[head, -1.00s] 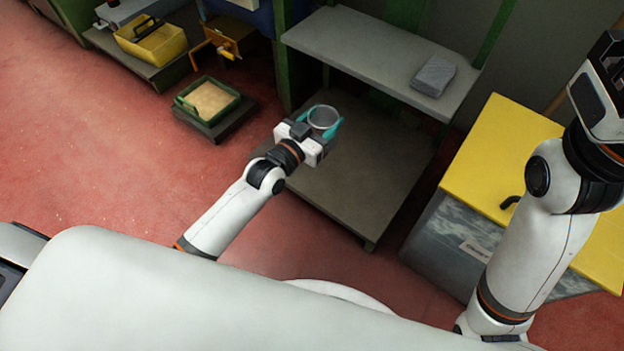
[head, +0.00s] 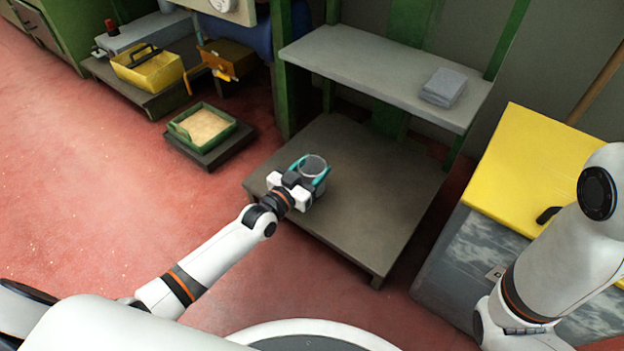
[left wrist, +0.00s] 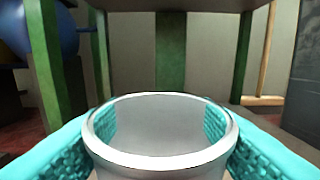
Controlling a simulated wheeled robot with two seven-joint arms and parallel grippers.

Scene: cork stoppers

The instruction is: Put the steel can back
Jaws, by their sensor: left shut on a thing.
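The steel can (head: 313,166) is a grey, open-topped cylinder. My left gripper (head: 308,178) is shut on it, with a teal finger on each side. In the left wrist view the can's round rim (left wrist: 160,150) fills the lower middle, between the two teal fingers. The can is upright, over the lower shelf (head: 370,215) of a green-posted rack; I cannot tell whether its base touches the shelf. The can's lower part is hidden by the gripper. My right gripper is out of view; only part of that arm shows at the right.
The upper grey shelf (head: 370,75) hangs over the back of the lower one and bears a grey folded block (head: 443,87). A yellow-topped cabinet (head: 530,165) stands at the right. A green tray (head: 203,127) and a yellow bin (head: 150,69) are at the left. The lower shelf is otherwise clear.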

